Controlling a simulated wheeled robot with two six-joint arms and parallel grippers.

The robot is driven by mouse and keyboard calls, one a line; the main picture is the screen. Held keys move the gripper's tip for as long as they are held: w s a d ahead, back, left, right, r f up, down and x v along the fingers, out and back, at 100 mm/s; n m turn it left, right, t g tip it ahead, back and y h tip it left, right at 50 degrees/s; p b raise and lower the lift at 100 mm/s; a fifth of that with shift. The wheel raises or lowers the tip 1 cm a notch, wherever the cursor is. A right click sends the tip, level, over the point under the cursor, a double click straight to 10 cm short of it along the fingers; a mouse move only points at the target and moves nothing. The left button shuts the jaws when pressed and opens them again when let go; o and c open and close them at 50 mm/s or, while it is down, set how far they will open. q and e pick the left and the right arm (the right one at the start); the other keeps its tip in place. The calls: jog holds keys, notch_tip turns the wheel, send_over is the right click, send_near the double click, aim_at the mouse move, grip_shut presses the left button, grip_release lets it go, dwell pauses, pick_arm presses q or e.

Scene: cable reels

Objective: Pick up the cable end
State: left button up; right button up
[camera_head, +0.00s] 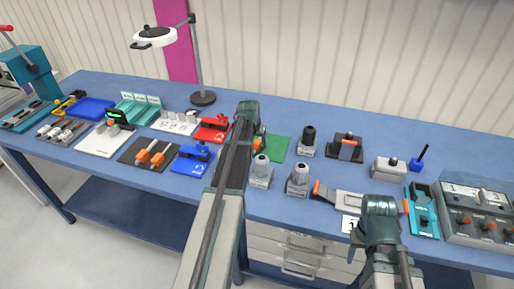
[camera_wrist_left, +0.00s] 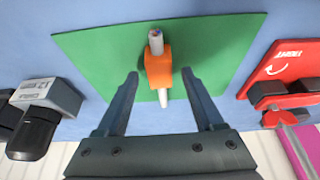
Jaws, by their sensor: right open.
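The cable end, a short white cable piece with coloured cores at its tip (camera_wrist_left: 156,42), passes through an orange block (camera_wrist_left: 160,68) over a green mat (camera_wrist_left: 90,55). In the head view the mat (camera_head: 279,150) lies mid-bench, with a bit of the orange block (camera_head: 257,143) beside my arm. My left gripper (camera_wrist_left: 160,74) is open, its fingers on either side of the orange block with a gap on both sides; I cannot tell its height above the mat. My right gripper (camera_head: 380,207) is over the bench's front right, away from the mat; its fingertips are hard to make out.
A red device (camera_head: 214,129) stands left of the mat and a blue one (camera_head: 193,158) nearer the front. A lamp (camera_head: 203,97) stands behind. A teal tool (camera_head: 422,210) is right of my right gripper.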

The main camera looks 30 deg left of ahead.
pick_arm(q)
grip_shut()
dwell(0.4)
